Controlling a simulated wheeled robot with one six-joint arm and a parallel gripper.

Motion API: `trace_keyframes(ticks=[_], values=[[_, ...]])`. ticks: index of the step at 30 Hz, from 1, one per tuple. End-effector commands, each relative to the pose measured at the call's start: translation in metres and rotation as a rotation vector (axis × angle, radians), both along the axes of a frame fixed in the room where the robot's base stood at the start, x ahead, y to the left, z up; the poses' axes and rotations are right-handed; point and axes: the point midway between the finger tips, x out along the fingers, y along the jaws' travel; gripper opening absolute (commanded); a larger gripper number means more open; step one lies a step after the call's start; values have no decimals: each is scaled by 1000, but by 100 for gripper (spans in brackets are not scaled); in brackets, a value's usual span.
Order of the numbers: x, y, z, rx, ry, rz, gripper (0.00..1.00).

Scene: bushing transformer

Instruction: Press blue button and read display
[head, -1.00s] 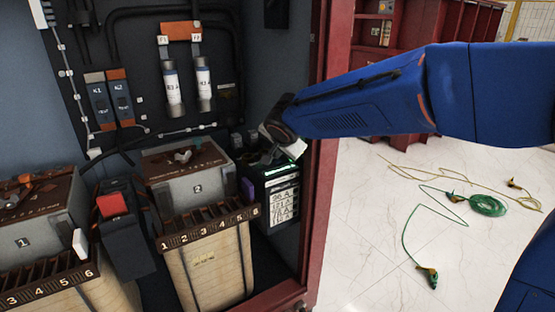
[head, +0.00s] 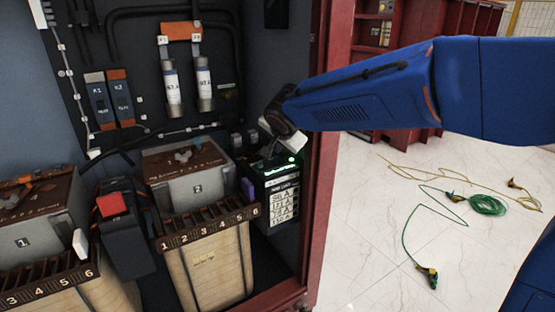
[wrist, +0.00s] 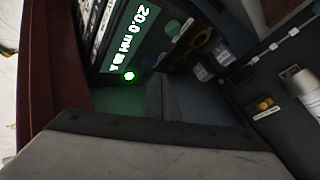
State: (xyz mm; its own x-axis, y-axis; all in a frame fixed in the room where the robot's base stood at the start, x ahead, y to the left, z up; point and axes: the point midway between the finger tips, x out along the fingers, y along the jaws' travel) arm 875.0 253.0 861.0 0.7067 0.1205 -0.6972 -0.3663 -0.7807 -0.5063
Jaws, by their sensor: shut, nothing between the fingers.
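A black meter box (head: 254,182) stands in the cabinet's right corner, right of transformer 2. Its top has a small lit display (head: 281,170) and a round green light (head: 292,159). The display in the wrist view (wrist: 145,30) is rotated and seems to read "20.0 mH", followed by small symbols I cannot make out. The green light also shows there (wrist: 129,76), beside the display. My gripper (head: 271,152) is shut and empty, just above the back left part of the box; I cannot tell whether it touches it.
Transformer 2 (head: 190,168) and a dark unit with a red top (head: 112,204) stand left of the box. The red cabinet frame (head: 326,170) rises close to its right. Green cable (head: 412,222) lies on the open floor outside.

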Motion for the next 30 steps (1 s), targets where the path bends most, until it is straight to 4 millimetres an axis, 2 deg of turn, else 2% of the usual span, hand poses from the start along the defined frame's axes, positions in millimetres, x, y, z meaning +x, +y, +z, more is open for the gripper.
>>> trace_keyframes(ticks=[16,30], values=[[0,0,43,2,-1,-1,0],[0,0,48,1,0,0,0]])
